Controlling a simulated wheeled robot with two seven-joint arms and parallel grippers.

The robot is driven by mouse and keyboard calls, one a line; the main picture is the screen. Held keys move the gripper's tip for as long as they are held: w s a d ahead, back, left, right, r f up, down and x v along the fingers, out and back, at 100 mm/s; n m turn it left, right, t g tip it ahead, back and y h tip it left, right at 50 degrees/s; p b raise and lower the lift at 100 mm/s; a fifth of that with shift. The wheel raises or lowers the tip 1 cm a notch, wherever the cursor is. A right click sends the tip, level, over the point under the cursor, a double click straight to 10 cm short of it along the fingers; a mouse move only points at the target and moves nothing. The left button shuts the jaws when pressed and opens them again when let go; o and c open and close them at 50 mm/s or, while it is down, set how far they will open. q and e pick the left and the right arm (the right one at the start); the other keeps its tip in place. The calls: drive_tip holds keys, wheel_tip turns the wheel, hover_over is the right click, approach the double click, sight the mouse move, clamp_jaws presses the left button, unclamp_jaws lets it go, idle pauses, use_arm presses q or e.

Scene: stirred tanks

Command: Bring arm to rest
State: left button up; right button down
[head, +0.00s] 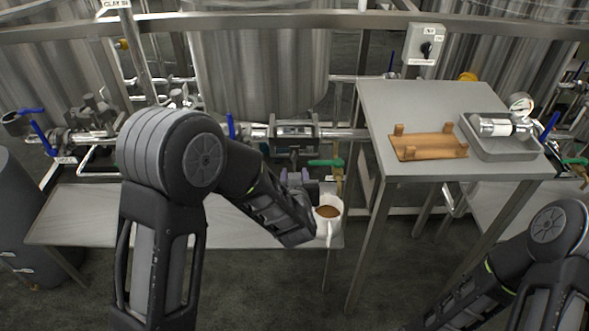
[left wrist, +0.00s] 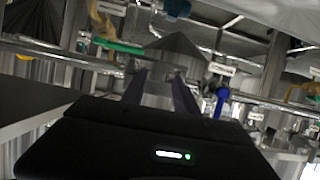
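My left arm reaches in over the low steel bench (head: 90,215). Its gripper (head: 297,179) is partly hidden behind my own forearm in the head view. In the left wrist view, the two fingers of the left gripper (left wrist: 160,92) stand apart with nothing held between them; steel equipment shows in the gap. A white mug (head: 335,226) with brown contents is at the right end of the low bench, just right of the left gripper. I cannot tell whether they touch. My right arm shows only as links at the lower right; its gripper is out of view.
A taller steel table (head: 405,98) at the right holds a wooden rack (head: 428,147) and a grey tray (head: 500,150) with a white-and-steel cylinder and gauge. Pipes and blue-handled valves run behind the bench, before large steel tanks (head: 260,65). A grey drum (head: 20,215) stands at left.

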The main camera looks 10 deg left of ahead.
idle(0.5)
use_arm(q)
drive_tip(key=s+d+f+m+g+h+p, duration=0.1)
drive_tip(key=s+d+f+g+h+p, duration=0.2)
drive_tip(key=s+f, duration=0.35)
drive_tip(key=s+d+f+m+g+h+p, duration=0.1)
drive_tip(key=s+d+f+g+h, duration=0.2)
drive_tip(key=s+d+f, duration=0.4)
drive_tip(key=s+a+g+h+p, duration=0.1)
drive_tip(key=s+g+p, duration=0.5)
drive_tip(key=s, duration=1.4)
drive_tip(key=shift+a+n+g+p, duration=0.3)
drive_tip(key=shift+a+n+p, duration=0.1)
drive_tip(key=shift+p, duration=0.5)
drive_tip(key=shift+f, duration=0.1)
